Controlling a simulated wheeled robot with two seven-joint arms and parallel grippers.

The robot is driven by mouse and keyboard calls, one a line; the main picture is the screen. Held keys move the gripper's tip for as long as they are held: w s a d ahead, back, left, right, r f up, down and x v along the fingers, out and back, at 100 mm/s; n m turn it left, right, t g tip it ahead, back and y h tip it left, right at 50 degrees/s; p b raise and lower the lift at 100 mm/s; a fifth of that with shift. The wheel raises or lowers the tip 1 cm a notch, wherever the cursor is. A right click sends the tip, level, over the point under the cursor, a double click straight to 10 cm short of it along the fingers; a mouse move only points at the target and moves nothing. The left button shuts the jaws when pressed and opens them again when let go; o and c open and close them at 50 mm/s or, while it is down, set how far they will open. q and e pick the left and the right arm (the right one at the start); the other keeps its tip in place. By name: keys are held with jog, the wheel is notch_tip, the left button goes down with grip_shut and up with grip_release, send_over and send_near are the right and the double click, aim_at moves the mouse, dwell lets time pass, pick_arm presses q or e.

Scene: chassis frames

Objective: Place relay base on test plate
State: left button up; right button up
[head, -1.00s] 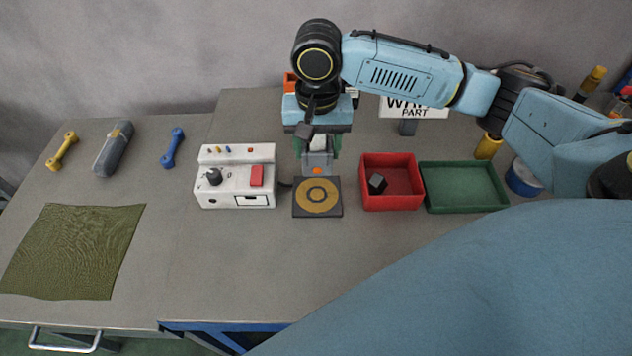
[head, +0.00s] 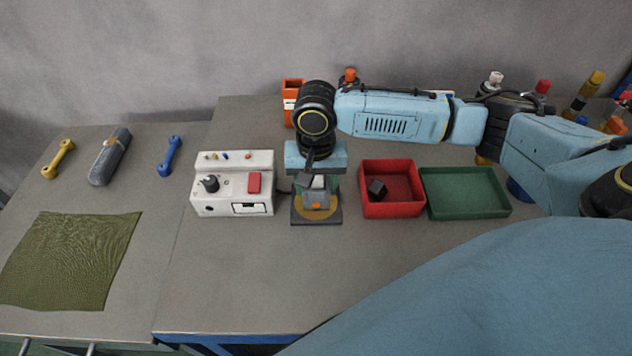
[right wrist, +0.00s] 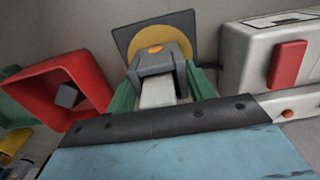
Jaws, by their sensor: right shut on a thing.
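The relay base (head: 315,201), a small grey block with an orange mark, is between the green fingers of my right gripper (head: 317,190). The right gripper is shut on it and points down. The test plate (head: 331,221) is a dark square with a yellow disc, directly below the relay base, which hides its centre. In the right wrist view the relay base (right wrist: 153,63) overlaps the yellow disc of the plate (right wrist: 189,20); I cannot tell whether it touches it. My right gripper's fingers (right wrist: 162,88) are around the block. My left gripper is not in view.
A white control box (head: 218,202) with a red button stands close left of the plate. A red bin (head: 393,212) with a dark block (head: 377,189) and a green tray (head: 466,210) are to the right. An olive cloth (head: 70,260) lies far left. The bench front is clear.

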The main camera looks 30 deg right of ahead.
jog(key=o, duration=1)
jog(key=shift+f, duration=0.1)
jog(key=shift+o, duration=0.2)
jog(key=shift+r, duration=0.25)
notch_tip(320, 180, up, 12)
jog(key=shift+f+p, duration=0.1)
jog(key=shift+p, duration=0.9)
